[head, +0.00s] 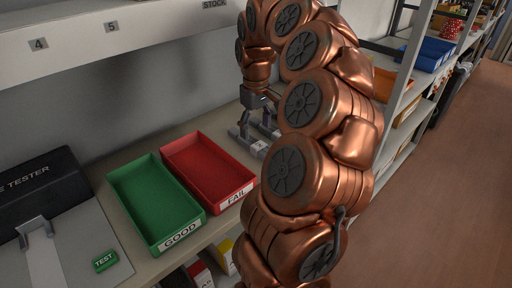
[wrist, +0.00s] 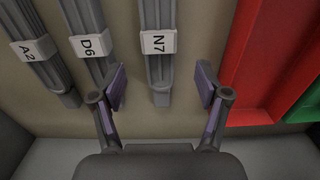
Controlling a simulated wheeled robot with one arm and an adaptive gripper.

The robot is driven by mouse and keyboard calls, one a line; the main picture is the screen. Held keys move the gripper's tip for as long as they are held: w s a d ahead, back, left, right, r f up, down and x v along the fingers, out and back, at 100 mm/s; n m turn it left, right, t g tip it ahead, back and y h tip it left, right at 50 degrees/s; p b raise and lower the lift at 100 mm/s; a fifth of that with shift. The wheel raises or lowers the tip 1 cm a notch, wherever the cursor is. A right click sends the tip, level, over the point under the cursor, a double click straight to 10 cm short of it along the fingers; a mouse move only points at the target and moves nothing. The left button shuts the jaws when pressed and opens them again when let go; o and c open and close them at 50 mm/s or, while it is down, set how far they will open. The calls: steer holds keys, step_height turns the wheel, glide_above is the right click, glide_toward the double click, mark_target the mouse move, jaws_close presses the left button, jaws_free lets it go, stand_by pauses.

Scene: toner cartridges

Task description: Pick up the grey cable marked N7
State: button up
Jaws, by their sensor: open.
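The grey cable marked N7 (wrist: 160,73) lies on the shelf in the wrist view, with a white N7 label around it. My gripper (wrist: 160,88) is open, one finger on each side of the lower part of this cable, and no contact shows. Two similar grey cables, D6 (wrist: 96,66) and A2 (wrist: 43,67), lie to its left. The left finger is close to the lower end of D6. In the head view my gripper (head: 256,138) is over the shelf beyond the red tray, partly hidden by my arm. The cable labels cannot be read there.
A red FAIL tray (head: 194,145) and a green GOOD tray (head: 133,188) stand left of my gripper in the head view. A black tester (head: 45,190) with a green TEST button (head: 105,261) is at far left. A wall rises behind the shelf.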

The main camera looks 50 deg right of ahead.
mark_target(256, 143)
steer(key=shift+f+p, duration=0.65)
steer(key=shift+f, duration=2.45)
steer(key=c, duration=1.4)
steer(key=shift+d+r, duration=0.1)
steer(key=shift+r, duration=0.05)
